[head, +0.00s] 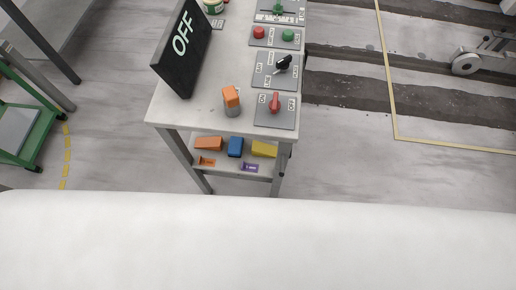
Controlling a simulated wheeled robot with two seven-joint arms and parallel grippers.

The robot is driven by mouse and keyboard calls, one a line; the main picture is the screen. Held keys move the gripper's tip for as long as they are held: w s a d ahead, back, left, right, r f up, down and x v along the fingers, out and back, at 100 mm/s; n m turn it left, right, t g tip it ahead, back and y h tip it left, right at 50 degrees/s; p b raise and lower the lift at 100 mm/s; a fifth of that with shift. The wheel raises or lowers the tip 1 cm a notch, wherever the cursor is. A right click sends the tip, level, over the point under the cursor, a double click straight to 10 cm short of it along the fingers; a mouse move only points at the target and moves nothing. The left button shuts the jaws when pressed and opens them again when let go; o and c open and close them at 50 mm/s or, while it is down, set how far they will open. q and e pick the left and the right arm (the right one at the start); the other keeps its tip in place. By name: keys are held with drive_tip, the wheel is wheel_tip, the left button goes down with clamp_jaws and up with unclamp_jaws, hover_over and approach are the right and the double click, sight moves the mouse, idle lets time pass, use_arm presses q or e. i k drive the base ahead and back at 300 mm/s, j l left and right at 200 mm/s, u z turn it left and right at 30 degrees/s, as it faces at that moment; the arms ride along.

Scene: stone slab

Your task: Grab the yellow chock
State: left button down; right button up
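The yellow chock (264,149) lies on the lower shelf of the table, at its right end beside a table leg. A blue block (236,146) sits to its left on the same shelf, and an orange block (209,143) sits further left. The tabletop above is close over the shelf, and the back of the shelf is hidden. Neither of my grippers is in the head view.
The table (207,105) carries a black OFF sign (182,47), an orange-topped cylinder (232,102) and several switch panels, one with a red knob (275,103). A green cart (35,135) stands at the left. The floor right of the table is clear nearby.

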sight(260, 149)
drive_tip(key=l+u, duration=0.9)
drive_tip(key=l, duration=0.15)
